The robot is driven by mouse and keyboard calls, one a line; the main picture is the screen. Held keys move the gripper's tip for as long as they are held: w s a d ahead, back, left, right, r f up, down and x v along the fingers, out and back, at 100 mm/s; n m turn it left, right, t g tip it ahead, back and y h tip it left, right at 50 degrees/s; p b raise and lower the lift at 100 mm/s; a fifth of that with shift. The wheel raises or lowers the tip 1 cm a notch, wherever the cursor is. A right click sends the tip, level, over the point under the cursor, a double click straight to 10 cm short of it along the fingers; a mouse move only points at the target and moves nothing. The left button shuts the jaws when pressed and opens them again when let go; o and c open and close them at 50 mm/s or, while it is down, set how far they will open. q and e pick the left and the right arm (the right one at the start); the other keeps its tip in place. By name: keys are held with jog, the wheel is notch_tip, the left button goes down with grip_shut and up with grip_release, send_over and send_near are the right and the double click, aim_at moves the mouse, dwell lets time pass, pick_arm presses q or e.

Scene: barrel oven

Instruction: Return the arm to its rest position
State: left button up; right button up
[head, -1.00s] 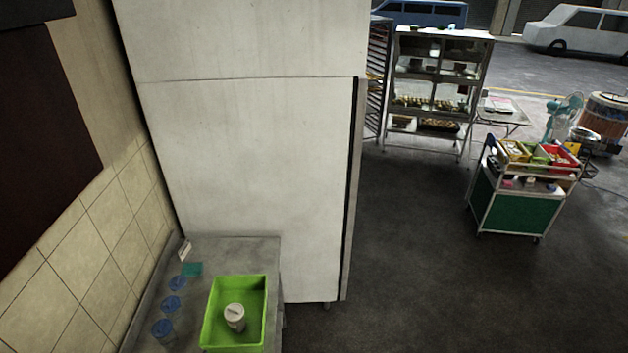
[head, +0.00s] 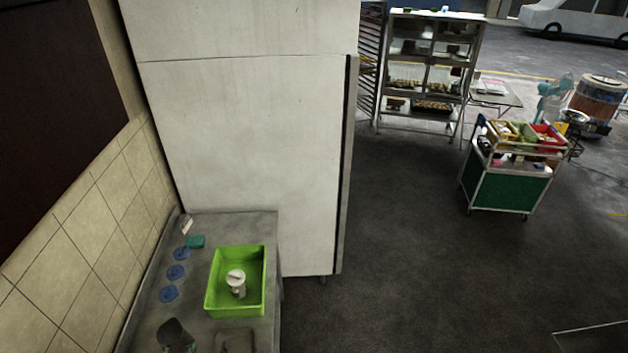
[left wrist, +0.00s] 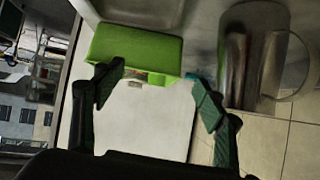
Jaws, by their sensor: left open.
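My left gripper (left wrist: 155,72) is open in the left wrist view, its two dark fingers apart with nothing between them. The green tray (left wrist: 125,50) shows behind the fingers. In the head view the green tray (head: 262,282) stands on the grey counter (head: 150,305) with a white lidded container (head: 236,280) in it. Dark shapes (head: 176,336) at the bottom edge of the head view are cut off, and I cannot tell which part is my left gripper. My right gripper is not in view.
A metal mug (left wrist: 240,55) is close at the right of the wrist view. Blue round lids (head: 177,272) line the counter's wall side. A tall white cabinet (head: 245,150) stands behind the counter. A green cart (head: 510,190) is at right; the floor (head: 420,270) between is clear.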

pick_arm(q)
jog(key=s+a+r+g, duration=0.15)
jog(key=s+g, duration=0.65)
jog(key=s, duration=1.4)
notch_tip(320, 180, down, 37)
jog(key=s+d+g+b, duration=0.1)
jog(key=d+b, duration=0.1)
jog(key=b, duration=0.7)
jog(key=s+f+b, duration=0.3)
jog(key=s+f, duration=0.6)
jog(key=f, duration=0.4)
jog(key=s+f+m+g+b, duration=0.1)
jog(key=s+f+b, duration=0.3)
jog(key=s+f, duration=0.6)
notch_tip(320, 180, down, 4)
jog(key=shift+s+r+g, duration=0.2)
jog(key=shift+s+g, duration=0.1)
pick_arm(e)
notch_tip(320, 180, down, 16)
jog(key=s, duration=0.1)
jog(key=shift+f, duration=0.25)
pick_arm(q)
jog(key=shift+a, duration=0.1)
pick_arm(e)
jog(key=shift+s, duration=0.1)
